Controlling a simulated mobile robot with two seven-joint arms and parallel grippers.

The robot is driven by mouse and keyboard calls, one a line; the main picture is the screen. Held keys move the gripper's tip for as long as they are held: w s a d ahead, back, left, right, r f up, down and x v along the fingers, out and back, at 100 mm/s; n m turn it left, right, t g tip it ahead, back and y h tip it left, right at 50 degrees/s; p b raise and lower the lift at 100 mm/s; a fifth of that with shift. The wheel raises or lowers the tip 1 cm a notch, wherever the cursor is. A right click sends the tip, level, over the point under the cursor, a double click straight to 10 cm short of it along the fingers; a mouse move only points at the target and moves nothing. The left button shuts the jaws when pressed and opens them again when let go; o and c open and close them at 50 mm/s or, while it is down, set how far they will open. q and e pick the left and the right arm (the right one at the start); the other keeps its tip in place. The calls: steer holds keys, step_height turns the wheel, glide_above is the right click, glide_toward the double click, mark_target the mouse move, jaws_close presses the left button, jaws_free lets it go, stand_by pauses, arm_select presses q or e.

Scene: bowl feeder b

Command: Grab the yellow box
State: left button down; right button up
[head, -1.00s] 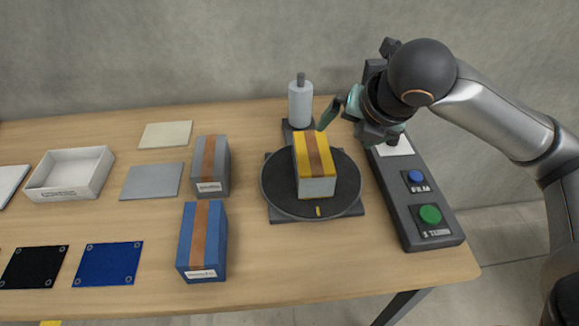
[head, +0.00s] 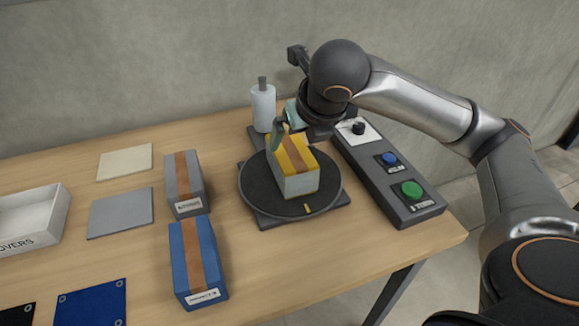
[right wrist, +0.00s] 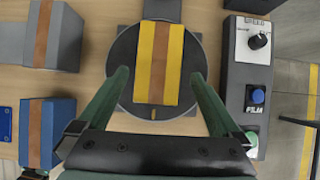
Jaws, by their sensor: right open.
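The yellow box (head: 293,167) has a brown stripe along its top and pale grey lower sides. It stands on the round black turntable (head: 258,192). In the right wrist view the yellow box (right wrist: 145,60) lies between the two green fingers of my open right gripper (right wrist: 158,76), with a gap on each side. In the head view my right gripper (head: 292,130) is at the far end of the box, one finger in front of its upper left edge. The other finger is mostly hidden there.
A grey box (head: 184,182) and a blue box (head: 196,262) stand left of the turntable. A white bottle (head: 263,108) stands behind it. A control panel (head: 395,190) with a knob, blue button and green button is on the right. A white tray (head: 38,222) and flat plates lie further left.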

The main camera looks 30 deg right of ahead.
mark_target(291, 149)
steer(key=shift+x, duration=1.1)
steer(key=b+x, duration=0.2)
steer(key=x, duration=0.2)
steer(key=shift+a+f, duration=0.1)
steer(key=shift+f, duration=0.2)
steer(key=shift+w+f, duration=0.15)
steer(key=shift+w, duration=0.05)
steer(key=shift+c, duration=0.6)
steer(key=c, duration=0.7)
steer(key=shift+r, duration=0.2)
jaws_close()
